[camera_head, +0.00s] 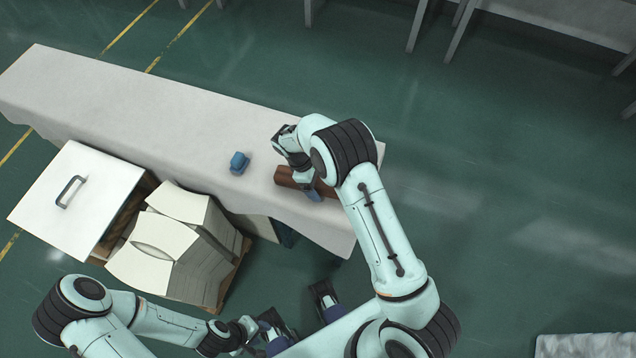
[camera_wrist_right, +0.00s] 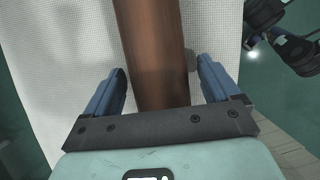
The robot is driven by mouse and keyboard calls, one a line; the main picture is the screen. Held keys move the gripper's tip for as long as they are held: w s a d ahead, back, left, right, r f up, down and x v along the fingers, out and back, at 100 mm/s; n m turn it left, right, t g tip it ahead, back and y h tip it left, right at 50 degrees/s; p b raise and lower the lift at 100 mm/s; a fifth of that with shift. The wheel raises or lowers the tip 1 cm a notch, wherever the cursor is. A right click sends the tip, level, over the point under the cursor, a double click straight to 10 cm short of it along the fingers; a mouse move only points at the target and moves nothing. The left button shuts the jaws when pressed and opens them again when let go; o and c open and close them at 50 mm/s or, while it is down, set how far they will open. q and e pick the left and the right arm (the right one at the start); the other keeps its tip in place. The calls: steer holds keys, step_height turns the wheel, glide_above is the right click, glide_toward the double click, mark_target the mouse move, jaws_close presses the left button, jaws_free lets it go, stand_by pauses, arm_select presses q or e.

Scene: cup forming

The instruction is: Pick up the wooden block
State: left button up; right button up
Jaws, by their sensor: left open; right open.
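The wooden block (camera_head: 287,177) is a long brown bar lying on the white table near its right end. My right arm partly covers it in the head view. My right gripper (camera_head: 312,192) is open at the block. In the right wrist view the block (camera_wrist_right: 155,45) runs lengthwise between the two blue fingers of this gripper (camera_wrist_right: 162,82), with a gap on each side. My left gripper (camera_head: 303,322) is open and empty, low in front of the table and away from the block.
A small blue object (camera_head: 239,163) stands on the table (camera_head: 130,95) left of the block. Stacked white sheets (camera_head: 165,245) and a white panel with a handle (camera_head: 80,200) are in front of the table. The table's left part is clear.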

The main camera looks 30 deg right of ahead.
steer(key=c, duration=1.5)
